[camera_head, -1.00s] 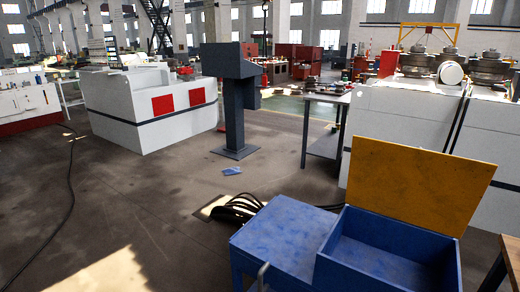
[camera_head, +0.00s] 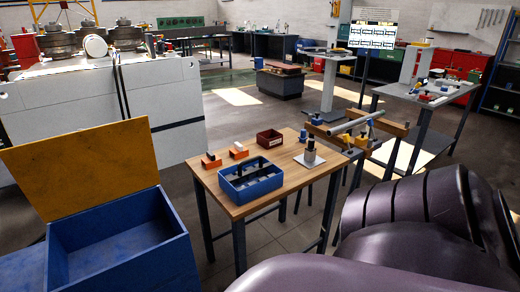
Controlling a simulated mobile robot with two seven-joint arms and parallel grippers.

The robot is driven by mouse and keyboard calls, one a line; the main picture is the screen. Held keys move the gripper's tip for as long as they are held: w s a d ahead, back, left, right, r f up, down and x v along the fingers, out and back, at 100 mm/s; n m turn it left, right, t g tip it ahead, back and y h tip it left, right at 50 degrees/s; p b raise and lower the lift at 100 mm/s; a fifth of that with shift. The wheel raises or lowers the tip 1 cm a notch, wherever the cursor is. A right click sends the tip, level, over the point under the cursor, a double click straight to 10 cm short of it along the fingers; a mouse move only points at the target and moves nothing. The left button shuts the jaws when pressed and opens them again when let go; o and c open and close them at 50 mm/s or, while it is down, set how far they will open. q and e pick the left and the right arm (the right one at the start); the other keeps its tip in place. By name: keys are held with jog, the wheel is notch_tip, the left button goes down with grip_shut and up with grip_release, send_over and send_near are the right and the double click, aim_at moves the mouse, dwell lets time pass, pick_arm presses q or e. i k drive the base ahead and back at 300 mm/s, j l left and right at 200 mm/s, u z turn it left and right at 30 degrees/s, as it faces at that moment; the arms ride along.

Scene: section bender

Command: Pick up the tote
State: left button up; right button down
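A blue tote (camera_head: 275,182) with open top and inner compartments stands on the wooden-topped table (camera_head: 222,196), near its front left edge. Dark items seem to lie inside it, but they are too small to name. Neither of my grippers is in view. Purple links of my own arm fill the lower right, apart from the tote.
Orange-and-black items (camera_head: 211,161), a small dark red bin (camera_head: 269,138) and a grey post-like part (camera_head: 310,152) share the table. A large blue box (camera_head: 125,262) with a raised yellow lid (camera_head: 85,168) stands left. Trestles with a pipe (camera_head: 355,122) stand behind right.

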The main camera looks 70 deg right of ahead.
aim_at(247, 181)
jog(key=z, duration=1.95)
